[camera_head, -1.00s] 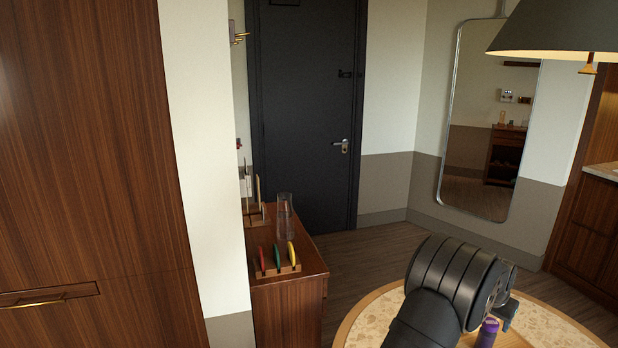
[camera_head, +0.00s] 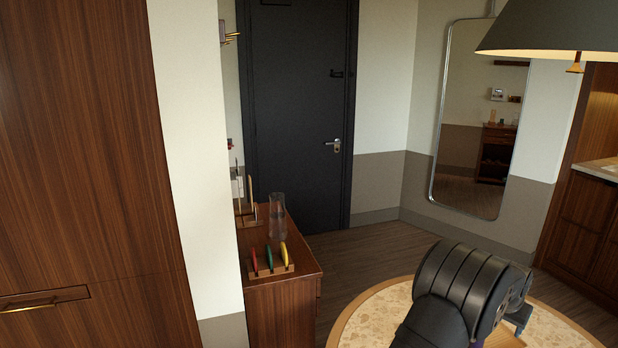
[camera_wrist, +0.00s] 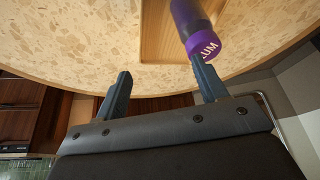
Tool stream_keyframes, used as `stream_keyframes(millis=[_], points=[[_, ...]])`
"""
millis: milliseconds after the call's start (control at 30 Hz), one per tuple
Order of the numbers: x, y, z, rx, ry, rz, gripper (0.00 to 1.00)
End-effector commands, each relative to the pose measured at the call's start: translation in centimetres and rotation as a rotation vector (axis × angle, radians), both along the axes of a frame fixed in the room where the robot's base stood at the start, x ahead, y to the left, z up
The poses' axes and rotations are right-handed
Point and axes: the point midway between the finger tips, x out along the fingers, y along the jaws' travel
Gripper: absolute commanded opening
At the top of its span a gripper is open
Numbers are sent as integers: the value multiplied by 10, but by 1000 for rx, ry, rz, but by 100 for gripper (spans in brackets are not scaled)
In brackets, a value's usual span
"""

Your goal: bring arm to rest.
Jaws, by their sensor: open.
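My gripper (camera_wrist: 160,85) is open, its two fingers apart with nothing between them in the wrist view. A purple bottle (camera_wrist: 196,28) with white letters on its end shows just beyond the right finger; whether they touch I cannot tell. The bottle is by a wooden tray (camera_wrist: 158,40) on the round speckled table (camera_wrist: 60,30). In the head view my arm (camera_head: 465,290) reaches over the round table (camera_head: 385,310) at the lower right. The gripper's fingers are mostly hidden there behind the arm.
A lamp shade (camera_head: 555,30) hangs at the upper right, above the table side. A wooden cabinet (camera_head: 285,310) bears a glass vase (camera_head: 277,215) and a rack with coloured items (camera_head: 268,272). A tall wooden cupboard (camera_head: 90,150) fills the left. Floor is free before the door.

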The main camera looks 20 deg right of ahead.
Motion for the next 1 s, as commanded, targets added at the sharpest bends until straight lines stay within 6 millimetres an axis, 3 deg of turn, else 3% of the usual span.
stream_keyframes(millis=[333, 500, 1000], points=[[-62, 4, 38, -1, -2, -3, 65], [-26, 23, 37, 3, 1, 37, 65], [56, 80, 41, 6, 5, 128, 65]])
